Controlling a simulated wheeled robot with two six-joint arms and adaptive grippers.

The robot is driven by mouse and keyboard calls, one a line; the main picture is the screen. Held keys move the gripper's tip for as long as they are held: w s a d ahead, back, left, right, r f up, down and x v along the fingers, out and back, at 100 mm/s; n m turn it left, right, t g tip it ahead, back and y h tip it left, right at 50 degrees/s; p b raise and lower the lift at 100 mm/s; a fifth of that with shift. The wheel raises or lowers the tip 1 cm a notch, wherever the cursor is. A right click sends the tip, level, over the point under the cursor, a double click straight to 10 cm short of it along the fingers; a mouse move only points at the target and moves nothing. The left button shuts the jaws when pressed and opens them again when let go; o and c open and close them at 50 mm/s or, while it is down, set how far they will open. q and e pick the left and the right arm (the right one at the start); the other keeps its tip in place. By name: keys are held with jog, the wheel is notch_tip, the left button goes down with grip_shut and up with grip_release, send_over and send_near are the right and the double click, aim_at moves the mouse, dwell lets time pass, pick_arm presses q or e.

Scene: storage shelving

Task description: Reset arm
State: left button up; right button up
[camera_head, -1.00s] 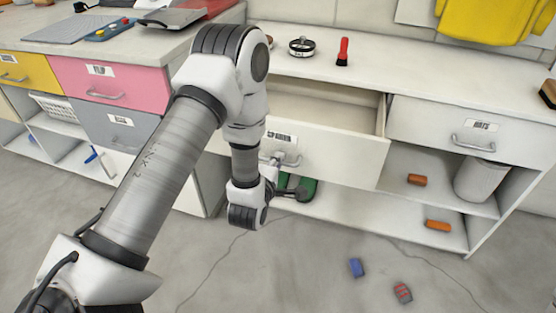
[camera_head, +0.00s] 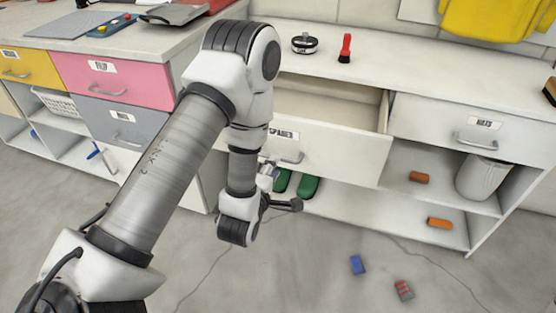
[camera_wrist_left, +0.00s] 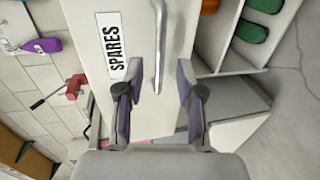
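My left arm reaches in from the left in the head view. Its gripper (camera_head: 274,180) is just in front of and below the handle (camera_head: 292,159) of the open drawer marked SPARES (camera_head: 335,155). In the left wrist view, my left gripper (camera_wrist_left: 157,92) has its two fingers spread apart with nothing held. The drawer handle (camera_wrist_left: 160,45) appears ahead, between the finger directions, and looks clear of both fingers. My right gripper is in neither view.
Green shoes (camera_head: 308,186) stand on the low shelf under the drawer. A closed drawer (camera_head: 470,132) and a grey bin (camera_head: 482,178) are at right. A blue block (camera_head: 357,265) and a red-grey block (camera_head: 403,290) lie on the floor.

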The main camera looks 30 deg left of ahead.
pick_arm(q)
jog(key=shift+v, duration=1.05)
jog(key=shift+f, duration=0.1)
jog(key=s+d+f+m+g+h, duration=0.1)
jog(key=s+f+m+g, duration=0.2)
jog(key=s+f, duration=0.35)
jog(key=s+d+f+m+g+h, duration=0.1)
jog(key=s+d+f+m+g, duration=0.2)
jog(key=f, duration=0.6)
jog(key=s+d+f+m+g+h, duration=0.1)
jog(key=s+f+m+g, duration=0.2)
jog(key=s+m+g, duration=0.3)
jog(key=s+d+f+m+g+h, duration=0.1)
jog(key=s+f+m+g, duration=0.25)
jog(key=s+m, duration=0.4)
notch_tip(320, 180, up, 19)
jog(key=s+p, duration=0.1)
jog(key=p, duration=1.8)
jog(key=shift+a+m, duration=0.2)
jog(key=shift+m, duration=0.25)
